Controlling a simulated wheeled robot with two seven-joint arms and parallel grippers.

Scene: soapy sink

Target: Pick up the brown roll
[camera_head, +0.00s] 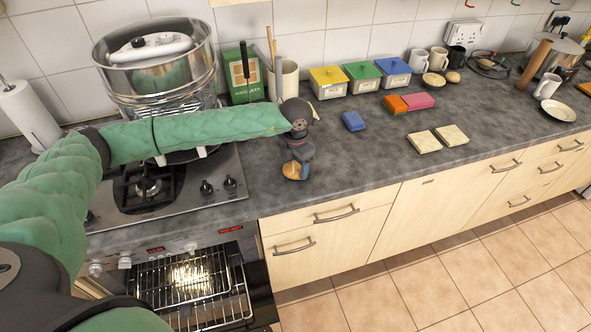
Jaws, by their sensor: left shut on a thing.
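The brown roll (292,172) is in my left gripper, near the front edge of the counter to the right of the stove. It is small, rounded and orange-brown, and its upper part is hidden by the jaws. My left gripper (296,164) points down and is shut on the roll. I cannot tell whether the roll still touches the counter. My right gripper is not in view.
A blue sponge (353,121) and two pale tiles (438,139) lie to the right. Lidded yellow, green and blue boxes (362,76) stand at the back. The stove (218,178) is at left, above an open oven (190,285). The counter's front right is clear.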

